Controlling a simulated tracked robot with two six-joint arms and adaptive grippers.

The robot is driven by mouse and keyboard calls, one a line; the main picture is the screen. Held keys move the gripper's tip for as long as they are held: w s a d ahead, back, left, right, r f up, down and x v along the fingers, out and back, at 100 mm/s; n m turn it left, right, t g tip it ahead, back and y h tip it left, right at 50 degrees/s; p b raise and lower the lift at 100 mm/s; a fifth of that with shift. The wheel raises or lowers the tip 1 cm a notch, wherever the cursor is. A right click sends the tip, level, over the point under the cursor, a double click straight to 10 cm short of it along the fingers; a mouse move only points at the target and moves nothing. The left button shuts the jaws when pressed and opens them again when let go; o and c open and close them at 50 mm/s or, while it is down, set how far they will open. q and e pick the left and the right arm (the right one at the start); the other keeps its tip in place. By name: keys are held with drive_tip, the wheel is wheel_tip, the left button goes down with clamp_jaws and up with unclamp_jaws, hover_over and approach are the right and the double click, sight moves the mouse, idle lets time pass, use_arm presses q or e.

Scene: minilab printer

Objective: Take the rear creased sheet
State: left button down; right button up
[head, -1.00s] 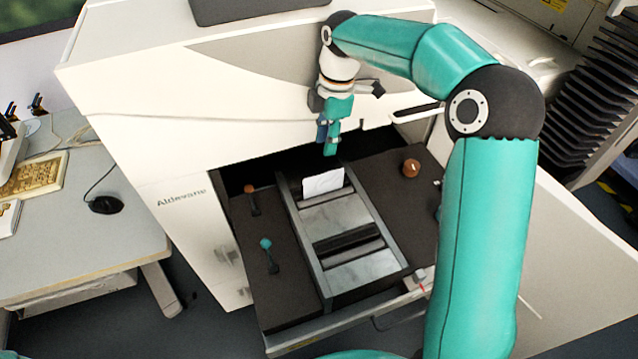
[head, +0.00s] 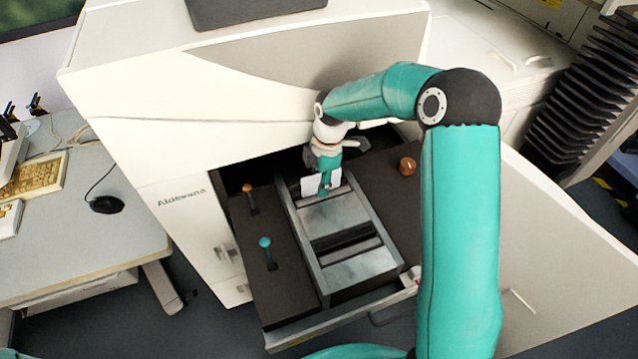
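The creased sheet (head: 310,186) is a small white piece standing up at the rear end of the metal paper track (head: 340,222) in the pulled-out drawer. My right gripper (head: 325,188) has come down from above onto the sheet. Its teal finger overlaps the sheet's right part in the head view and hides some of it. A second finger is not clearly seen, so I cannot tell whether the fingers are closed on the sheet. My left gripper is not in view.
The white printer housing (head: 140,150) rises behind and left of the drawer. On the drawer's dark deck (head: 285,300) stand an orange-topped lever (head: 247,188), a teal-topped lever (head: 265,243) and an orange-brown knob (head: 407,166). A desk with a mouse (head: 106,204) is at left.

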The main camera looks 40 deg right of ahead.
drive_tip(key=shift+f, duration=0.2)
clamp_jaws()
drive_tip(key=shift+r, duration=0.1)
